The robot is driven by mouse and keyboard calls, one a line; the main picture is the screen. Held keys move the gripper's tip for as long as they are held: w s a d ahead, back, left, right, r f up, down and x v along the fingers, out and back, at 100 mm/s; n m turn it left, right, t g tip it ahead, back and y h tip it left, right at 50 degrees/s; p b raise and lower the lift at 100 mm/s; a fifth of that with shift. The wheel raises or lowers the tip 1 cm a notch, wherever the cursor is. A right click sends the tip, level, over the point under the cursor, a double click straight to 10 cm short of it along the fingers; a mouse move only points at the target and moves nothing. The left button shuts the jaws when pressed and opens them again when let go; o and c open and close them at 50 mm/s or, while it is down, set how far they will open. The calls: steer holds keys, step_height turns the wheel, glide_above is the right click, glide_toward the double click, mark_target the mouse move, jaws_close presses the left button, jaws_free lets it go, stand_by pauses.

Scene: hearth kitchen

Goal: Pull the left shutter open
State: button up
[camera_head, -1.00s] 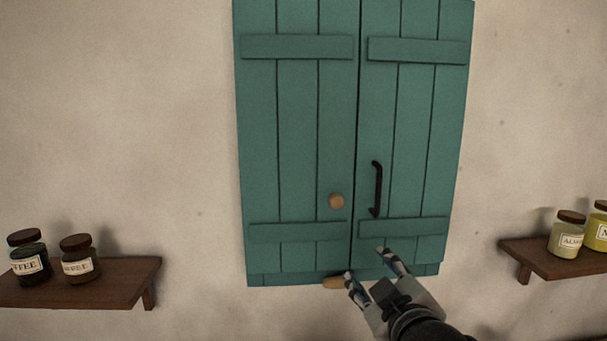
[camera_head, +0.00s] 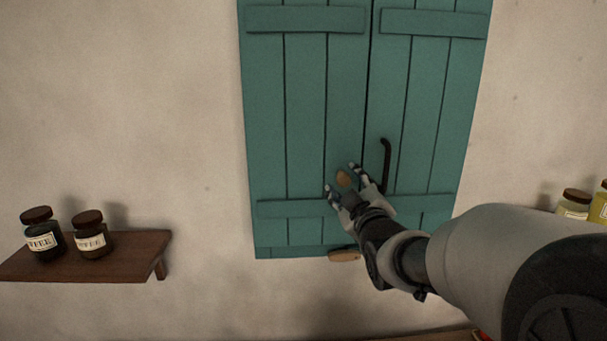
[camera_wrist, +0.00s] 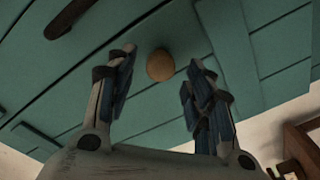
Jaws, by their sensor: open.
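The left shutter (camera_head: 306,120) is a teal plank panel, closed flush beside the right shutter (camera_head: 425,110). Its round wooden knob (camera_head: 343,178) is near its lower right; the knob also shows in the wrist view (camera_wrist: 160,65). My gripper (camera_head: 341,179) is open, its fingertips on either side of the knob in the head view. In the wrist view the knob lies between and slightly beyond the fingertips, and I see no finger touching it. The right shutter has a dark bar handle (camera_head: 385,165) just right of my gripper.
A wooden piece (camera_head: 344,255) sticks out at the shutters' bottom edge. A shelf (camera_head: 110,260) with two coffee jars (camera_head: 90,235) is on the left wall. More jars (camera_head: 574,203) stand at the right, partly behind my arm.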

mark_target(344, 181)
steer(key=shift+w+a+p, duration=0.15)
steer(key=shift+w+p, duration=0.15)
steer(key=shift+w, duration=1.8)
steer(key=shift+c, duration=0.3)
jaws_close()
